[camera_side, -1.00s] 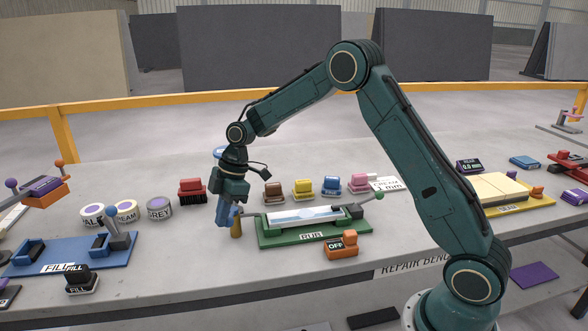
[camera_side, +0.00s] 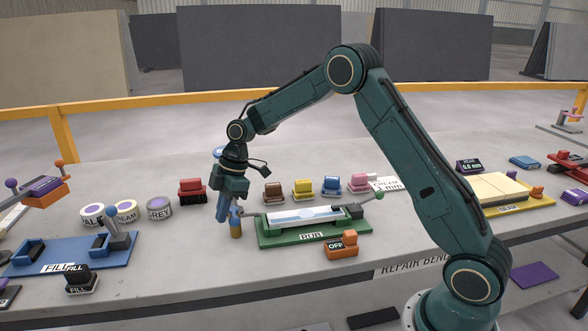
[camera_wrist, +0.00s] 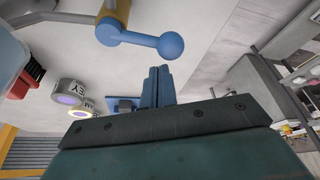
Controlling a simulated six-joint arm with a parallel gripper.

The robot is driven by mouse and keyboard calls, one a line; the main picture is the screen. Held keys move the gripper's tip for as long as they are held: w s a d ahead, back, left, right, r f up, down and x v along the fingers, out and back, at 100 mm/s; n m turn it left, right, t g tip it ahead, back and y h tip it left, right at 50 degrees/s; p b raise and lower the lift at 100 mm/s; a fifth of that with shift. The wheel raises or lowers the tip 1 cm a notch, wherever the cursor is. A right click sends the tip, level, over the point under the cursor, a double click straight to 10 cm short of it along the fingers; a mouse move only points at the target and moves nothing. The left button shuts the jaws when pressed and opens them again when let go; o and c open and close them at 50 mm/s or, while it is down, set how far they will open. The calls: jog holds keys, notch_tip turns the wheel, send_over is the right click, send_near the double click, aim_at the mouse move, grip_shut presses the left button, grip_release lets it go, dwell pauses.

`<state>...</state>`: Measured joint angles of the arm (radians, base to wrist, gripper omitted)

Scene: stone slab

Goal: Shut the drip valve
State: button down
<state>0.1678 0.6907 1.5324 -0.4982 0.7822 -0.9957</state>
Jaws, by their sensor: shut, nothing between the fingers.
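The drip valve has a brass post (camera_side: 236,231) with a blue top, standing at the left end of the green RUB station (camera_side: 315,240). In the wrist view its blue lever (camera_wrist: 142,39) ends in a round ball and points right from a blue hub. My gripper (camera_side: 222,216) is shut and empty, pointing down just left of the post in the side view. Its blue fingers (camera_wrist: 157,87) show in the wrist view, apart from the lever in the picture. Whether they touch it cannot be told from the side view.
An orange block marked OFF (camera_side: 341,246) stands in front of the green station. Coloured stamp-like blocks, including a red brush (camera_side: 192,190), line the back. Round tape-like rolls (camera_side: 159,208) and a blue FILL fixture (camera_side: 75,253) are at left. Bare slab lies between.

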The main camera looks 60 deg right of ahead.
notch_tip(320, 180, up, 10)
jog(key=shift+a, duration=0.25)
dwell(0.9)
jog(key=shift+r, duration=0.15)
